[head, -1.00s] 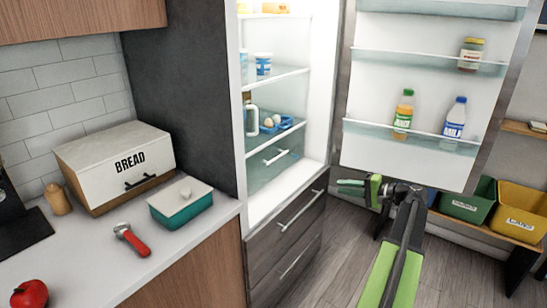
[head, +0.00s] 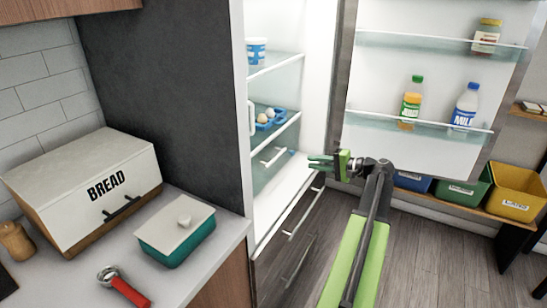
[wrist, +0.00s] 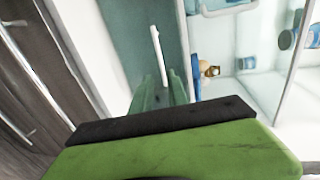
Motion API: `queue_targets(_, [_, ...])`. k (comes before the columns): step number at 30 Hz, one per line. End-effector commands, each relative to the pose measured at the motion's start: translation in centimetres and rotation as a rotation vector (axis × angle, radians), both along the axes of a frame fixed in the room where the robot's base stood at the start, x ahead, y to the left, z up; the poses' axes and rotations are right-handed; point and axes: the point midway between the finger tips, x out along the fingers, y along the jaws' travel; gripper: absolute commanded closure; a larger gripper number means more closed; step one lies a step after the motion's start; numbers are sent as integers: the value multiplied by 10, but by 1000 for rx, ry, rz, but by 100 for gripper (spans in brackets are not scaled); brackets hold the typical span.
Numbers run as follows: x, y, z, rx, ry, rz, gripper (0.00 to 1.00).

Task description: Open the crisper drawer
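The crisper drawer (head: 262,177) is a teal, see-through front at the bottom of the open fridge, and it looks shut. Its white bar handle (head: 273,158) shows on the front. In the wrist view the drawer front (wrist: 128,35) fills the upper middle, with the handle (wrist: 156,58) standing just beyond my fingertips. My gripper (head: 311,162) is right of the drawer in the head view, in front of the fridge opening, apart from the handle. Its two green fingers (wrist: 161,80) are apart with nothing between them.
The fridge door (head: 400,130) stands wide open on the right, with bottles and a jar on its shelves. Dark drawers (head: 292,255) with bar handles are below the fridge. A counter with a bread box (head: 85,190) and a teal dish (head: 180,245) is at left. Bins (head: 515,190) stand right.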

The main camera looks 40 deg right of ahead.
Motion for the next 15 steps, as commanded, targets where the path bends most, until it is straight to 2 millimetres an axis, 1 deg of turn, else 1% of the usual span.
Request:
queue_targets(5, [33, 10, -10, 0, 0, 3, 80])
queue_targets(15, [114, 32, -26, 0, 0, 2, 80])
